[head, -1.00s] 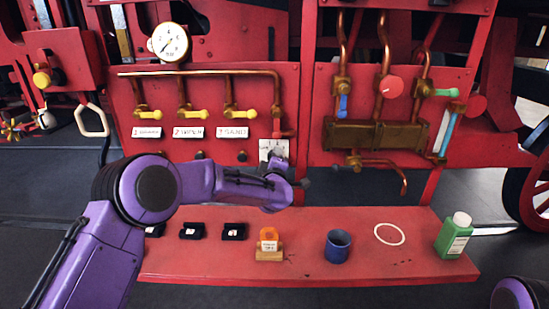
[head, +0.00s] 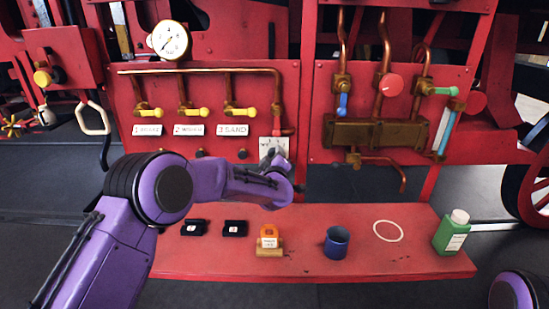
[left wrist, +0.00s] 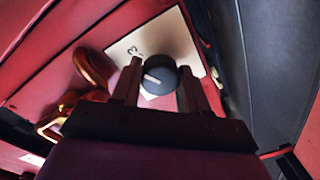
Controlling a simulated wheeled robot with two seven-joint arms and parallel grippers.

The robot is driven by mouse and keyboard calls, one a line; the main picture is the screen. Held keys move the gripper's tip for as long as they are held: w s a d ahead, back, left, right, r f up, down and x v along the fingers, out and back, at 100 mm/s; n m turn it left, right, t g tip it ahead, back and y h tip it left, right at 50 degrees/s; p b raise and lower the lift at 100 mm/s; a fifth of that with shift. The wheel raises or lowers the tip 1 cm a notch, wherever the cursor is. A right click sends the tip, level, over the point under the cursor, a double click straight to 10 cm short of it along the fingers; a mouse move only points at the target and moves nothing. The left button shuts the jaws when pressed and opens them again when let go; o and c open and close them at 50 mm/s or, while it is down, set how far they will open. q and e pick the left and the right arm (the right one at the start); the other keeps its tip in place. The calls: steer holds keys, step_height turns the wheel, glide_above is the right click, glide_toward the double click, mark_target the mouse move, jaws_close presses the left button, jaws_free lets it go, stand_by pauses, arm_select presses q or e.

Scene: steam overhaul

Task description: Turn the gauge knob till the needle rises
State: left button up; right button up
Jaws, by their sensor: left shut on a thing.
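The round white gauge (head: 170,40) sits at the top of the red panel, its dark needle pointing to the lower left. The gauge knob is a black round knob (left wrist: 158,75) with a white pointer line, on a pale plate (left wrist: 134,44) with dark marks. In the head view the plate (head: 266,144) is partly covered by my left gripper (head: 275,160). In the left wrist view the fingers of my left gripper (left wrist: 159,90) stand on both sides of the knob, shut on it. My right gripper is out of view.
Copper pipes with yellow-handled valves (head: 192,111) run left of the plate. A red shelf (head: 300,262) below carries black blocks (head: 234,228), an orange-topped item (head: 268,237), a blue cup (head: 337,241), a white ring (head: 388,231) and a green bottle (head: 452,232).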

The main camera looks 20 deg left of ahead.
arm_select(q)
steer(key=shift+r, duration=0.15)
steer(key=o, duration=1.1)
steer(key=shift+c, duration=0.2)
steer(key=b+v, duration=0.3)
steer(key=v, duration=0.7)
steer(key=shift+s, duration=0.25)
